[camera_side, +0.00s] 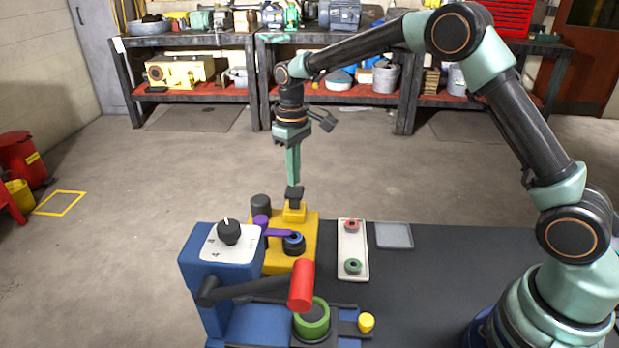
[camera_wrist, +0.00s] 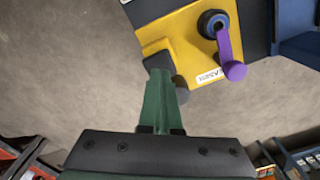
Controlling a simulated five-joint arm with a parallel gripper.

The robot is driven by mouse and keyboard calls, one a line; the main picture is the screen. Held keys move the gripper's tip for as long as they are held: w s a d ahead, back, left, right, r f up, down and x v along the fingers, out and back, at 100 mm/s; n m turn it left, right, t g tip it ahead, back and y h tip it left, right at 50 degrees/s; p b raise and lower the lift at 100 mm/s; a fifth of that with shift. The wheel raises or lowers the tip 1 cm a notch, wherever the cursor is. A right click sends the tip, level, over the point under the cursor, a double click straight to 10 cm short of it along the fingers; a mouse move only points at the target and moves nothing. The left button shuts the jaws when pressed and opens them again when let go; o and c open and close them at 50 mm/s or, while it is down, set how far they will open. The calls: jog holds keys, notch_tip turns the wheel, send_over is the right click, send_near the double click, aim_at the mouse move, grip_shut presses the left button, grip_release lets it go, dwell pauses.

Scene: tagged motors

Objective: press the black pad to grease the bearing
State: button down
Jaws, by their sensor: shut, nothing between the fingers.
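The yellow motor housing (camera_side: 273,258) stands at the far left end of the dark table. The black pad (camera_side: 295,192) sits on a small yellow block at its back edge; in the wrist view the pad (camera_wrist: 158,61) is at the housing's corner. My gripper (camera_side: 294,182) is shut and empty, pointing straight down over the pad. Its tips in the wrist view (camera_wrist: 160,73) overlap the pad's edge; I cannot tell whether they touch it. The bearing (camera_side: 293,243), dark with a blue ring, has a purple lever (camera_side: 278,233) beside it, also visible in the wrist view (camera_wrist: 231,58).
A dark cylinder (camera_side: 261,205) stands near the pad. A blue unit (camera_side: 210,285) with a dial and red-ended lever (camera_side: 301,286) is in front. A white tray (camera_side: 352,264) with two rings and a grey tray (camera_side: 394,236) lie right. The table's right part is clear.

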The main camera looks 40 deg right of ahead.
aim_at(294, 190)
jog(key=shift+f, duration=1.95)
jog(key=shift+r, duration=0.1)
jog(key=shift+r, duration=1.85)
jog(key=shift+f, duration=0.15)
jog(key=shift+f, duration=1.75)
jog(key=shift+r, duration=1.9)
